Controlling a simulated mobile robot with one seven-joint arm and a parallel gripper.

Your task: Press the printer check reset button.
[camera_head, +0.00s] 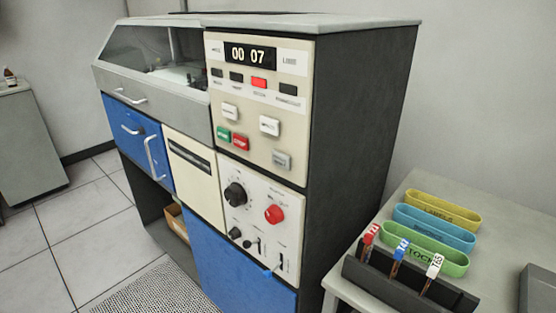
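A control panel (292,125) faces me on the front of a large cabinet. It carries a white button (230,112), a second white button (269,125), a green button (223,133), a red button (240,141) and a grey button (282,159). Their labels are too small to read, so I cannot tell which is the printer check reset button. Above them one indicator (259,82) shows red, beside dark ones. A display (250,55) reads 00 07. My gripper is not in view.
A lower panel has a black knob (235,194), a red round knob (275,214) and small levers. At right, a table (408,186) holds yellow, blue and green trays (430,249) and a dark rack (395,285) with tagged sticks. Tiled floor (85,237) is clear at left.

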